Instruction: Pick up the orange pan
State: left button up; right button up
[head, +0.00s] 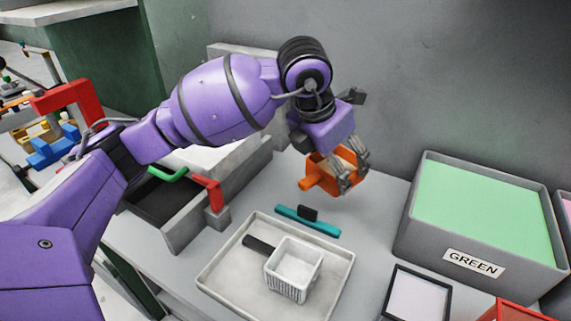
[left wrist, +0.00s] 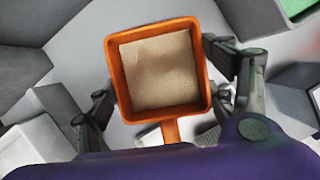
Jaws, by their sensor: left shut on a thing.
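The orange pan (head: 319,176) is a small square pan with a short handle, held in my left gripper (head: 353,171) near the grey wall. In the left wrist view the pan (left wrist: 111,75) holds a pale, sandy fill. The fingers of my left gripper (left wrist: 168,95) are shut on its two opposite sides, and its handle points toward the wrist. The pan appears to be above the grey table top, though the exact gap is hard to tell. My right gripper is not in view.
A grey tray (head: 222,279) holds a white ribbed basket (head: 291,284) with a dark handle. A teal bar (head: 290,217) lies behind it. A grey bin labelled GREEN (head: 412,225) stands right. A press with a green handle (head: 168,174) and red part stands left, under my arm.

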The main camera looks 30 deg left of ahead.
pick_arm(q)
jog(key=w+f, duration=0.1)
jog(key=w, duration=0.1)
jog(key=w+a+f, duration=0.1)
jog(key=w, duration=0.1)
jog(key=w+a+f, duration=0.1)
jog(key=w, duration=0.1)
jog(key=shift+w, duration=0.25)
jog(key=w+f, duration=0.3)
jog(key=f, duration=0.1)
jog(key=shift+w+a+f, duration=0.1)
jog(key=shift+a, duration=0.3)
jog(key=shift+w+a+f, duration=0.2)
jog(key=shift+w+f, duration=0.35)
jog(key=shift+f, duration=1.7)
jog(key=shift+f, duration=0.15)
jog(key=o, duration=1.2)
